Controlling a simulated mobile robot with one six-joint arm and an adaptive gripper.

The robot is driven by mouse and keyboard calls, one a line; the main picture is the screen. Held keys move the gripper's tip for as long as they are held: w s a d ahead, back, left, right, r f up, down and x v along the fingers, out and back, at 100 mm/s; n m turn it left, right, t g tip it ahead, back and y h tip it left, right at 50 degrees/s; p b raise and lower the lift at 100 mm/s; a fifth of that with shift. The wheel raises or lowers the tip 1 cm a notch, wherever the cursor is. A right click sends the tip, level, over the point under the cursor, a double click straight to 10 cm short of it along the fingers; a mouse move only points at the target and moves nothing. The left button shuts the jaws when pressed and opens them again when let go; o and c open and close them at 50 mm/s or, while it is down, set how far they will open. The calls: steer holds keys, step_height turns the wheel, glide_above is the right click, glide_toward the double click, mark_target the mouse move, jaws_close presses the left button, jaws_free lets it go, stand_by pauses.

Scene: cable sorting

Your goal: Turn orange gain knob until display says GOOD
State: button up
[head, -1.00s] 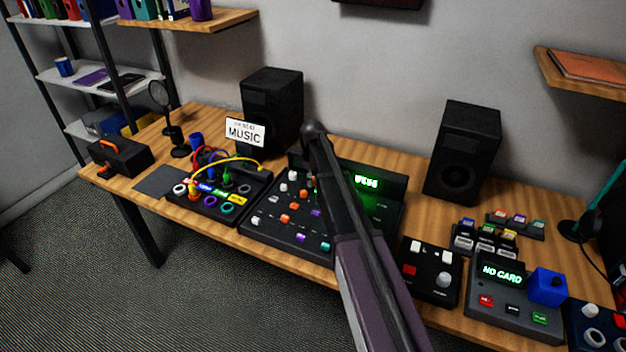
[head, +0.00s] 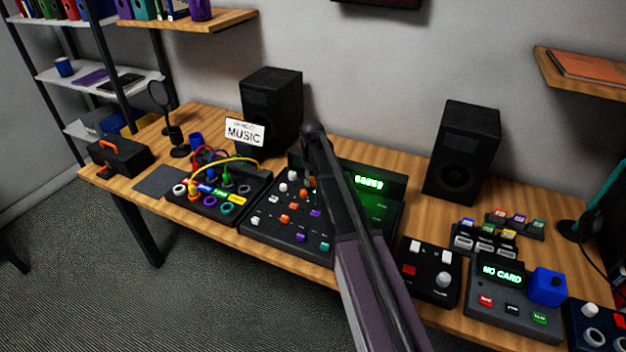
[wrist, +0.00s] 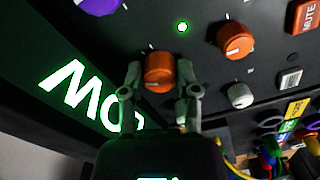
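My gripper (wrist: 160,78) has one finger on each side of an orange knob (wrist: 159,73) with a pale pointer line, and it looks closed on it. A second orange knob (wrist: 235,41) stands apart from the fingers; no gain label is readable. The mixer's green display (head: 369,182) is lit at the top right of the mixer in the head view. Its text is too blurred there to read surely. In the wrist view large green letters (wrist: 75,88) show at an angle, partly covered by my gripper. In the head view my arm hides the gripped knob.
The mixer (head: 262,222) also has white, purple and teal controls close to the fingers. A patch box with cables (head: 215,195) stands left of it. A small black box (head: 430,270) and a card reader (head: 515,300) stand right. Two speakers are behind.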

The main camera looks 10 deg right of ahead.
steer(key=shift+o, duration=0.6)
steer(key=shift+s, duration=0.1)
